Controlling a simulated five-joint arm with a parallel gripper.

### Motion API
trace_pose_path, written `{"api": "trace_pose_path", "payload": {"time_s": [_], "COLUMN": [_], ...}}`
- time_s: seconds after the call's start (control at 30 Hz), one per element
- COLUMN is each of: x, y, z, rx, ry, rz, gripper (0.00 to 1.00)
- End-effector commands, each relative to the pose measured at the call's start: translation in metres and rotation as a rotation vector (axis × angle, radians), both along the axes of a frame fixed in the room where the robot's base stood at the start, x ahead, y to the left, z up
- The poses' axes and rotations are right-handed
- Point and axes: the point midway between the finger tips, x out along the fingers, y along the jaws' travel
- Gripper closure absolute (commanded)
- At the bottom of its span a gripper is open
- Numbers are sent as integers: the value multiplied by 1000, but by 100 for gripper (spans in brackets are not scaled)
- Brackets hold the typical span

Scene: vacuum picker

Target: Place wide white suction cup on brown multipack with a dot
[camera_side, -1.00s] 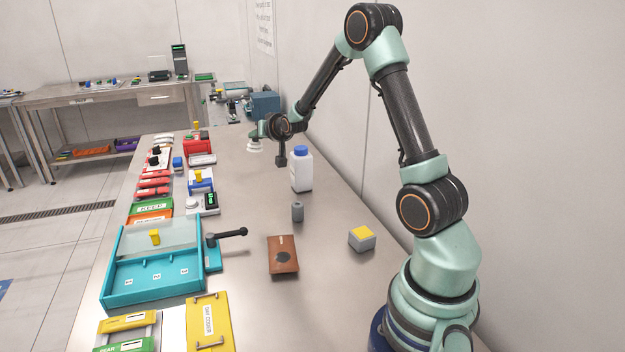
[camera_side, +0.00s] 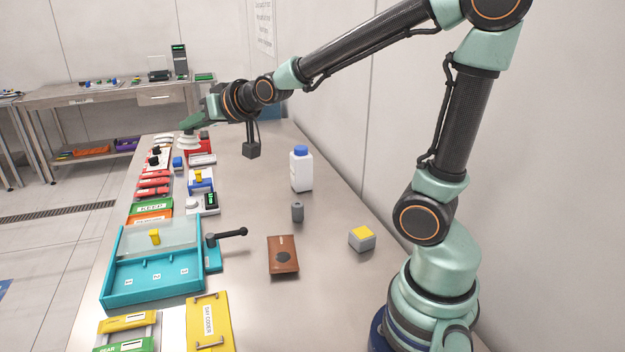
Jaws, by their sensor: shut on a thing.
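The brown multipack (camera_side: 283,243) lies flat on the steel table, with a dark round dot on its top face. My gripper (camera_side: 189,127) is at the far left part of the table, well away from the multipack. It is shut on the wide white suction cup (camera_side: 187,142), which hangs below the fingers. The cup shows as pale stacked rings. It is in front of the far red items in the picture, and I cannot tell its exact height above the table.
A white bottle with a blue cap (camera_side: 301,170), a grey cylinder (camera_side: 297,212) and a grey block with a yellow top (camera_side: 362,239) stand near the multipack. A teal tray (camera_side: 150,285) with a black-handled lever (camera_side: 230,235) is to its left.

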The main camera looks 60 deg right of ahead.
Motion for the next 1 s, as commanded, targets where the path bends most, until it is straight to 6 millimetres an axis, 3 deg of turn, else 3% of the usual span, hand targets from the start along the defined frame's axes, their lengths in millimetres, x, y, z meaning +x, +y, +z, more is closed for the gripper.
{"api": "trace_pose_path", "payload": {"time_s": [0.1,0.2,0.37,0.57,0.8,1.0], "x": [-13,-20,-16,14,53,71], "y": [25,35,32,-10,-86,-144], "z": [5,6,4,-7,-36,-64], "rx": [0,0,-9,-48,-114,-159], "ry": [-3,-2,3,12,30,44], "rz": [51,74,70,4,-96,-165], "gripper": [100,100,100,100,100,100]}}
